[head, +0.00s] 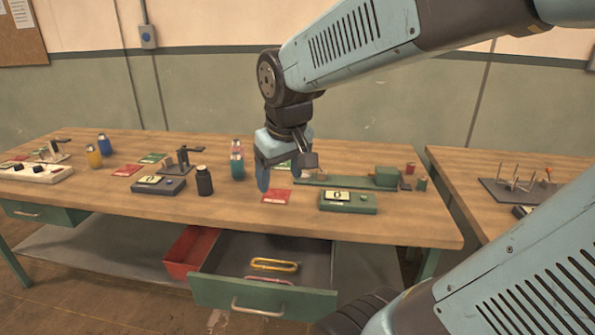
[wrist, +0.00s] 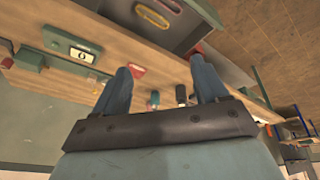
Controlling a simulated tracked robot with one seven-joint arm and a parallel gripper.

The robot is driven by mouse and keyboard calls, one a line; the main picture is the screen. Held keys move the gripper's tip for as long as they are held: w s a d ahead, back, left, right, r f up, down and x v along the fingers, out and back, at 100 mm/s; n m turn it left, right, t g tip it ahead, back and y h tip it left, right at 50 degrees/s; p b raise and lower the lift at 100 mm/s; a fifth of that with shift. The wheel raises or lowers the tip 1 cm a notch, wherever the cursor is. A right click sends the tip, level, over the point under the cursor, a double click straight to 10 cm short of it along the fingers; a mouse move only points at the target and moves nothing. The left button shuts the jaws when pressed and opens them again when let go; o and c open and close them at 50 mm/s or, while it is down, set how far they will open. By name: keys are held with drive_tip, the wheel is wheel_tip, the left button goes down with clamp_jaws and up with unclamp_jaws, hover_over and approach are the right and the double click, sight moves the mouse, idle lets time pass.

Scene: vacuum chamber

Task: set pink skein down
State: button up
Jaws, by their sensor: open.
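The pink skein (head: 268,281) lies in the open drawer (head: 262,297), close behind its green front. A yellow skein (head: 275,264) lies just behind it in the same drawer. In the wrist view, which is upside down, the pink skein (wrist: 172,6) and the yellow skein (wrist: 151,16) show at the top edge. My gripper (head: 264,180) hangs above the workbench, behind and above the drawer, apart from both skeins. In the wrist view its blue fingers (wrist: 163,78) are spread with nothing held between them.
The workbench (head: 400,228) holds a green scale (head: 348,202), a red card (head: 276,196), a dark bottle (head: 204,181) and a teal bottle (head: 237,167) near my gripper. A red bin (head: 187,252) stands left of the drawer. The bench's front right is clear.

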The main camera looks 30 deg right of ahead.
drive_tip(key=s+r+m+t, duration=0.1)
drive_tip(key=s+r, duration=0.2)
drive_tip(key=s, duration=0.3)
drive_tip(key=shift+s+d+m+t, duration=0.15)
drive_tip(key=shift+d+m+t, duration=0.15)
drive_tip(key=shift+m, duration=0.1)
idle(0.8)
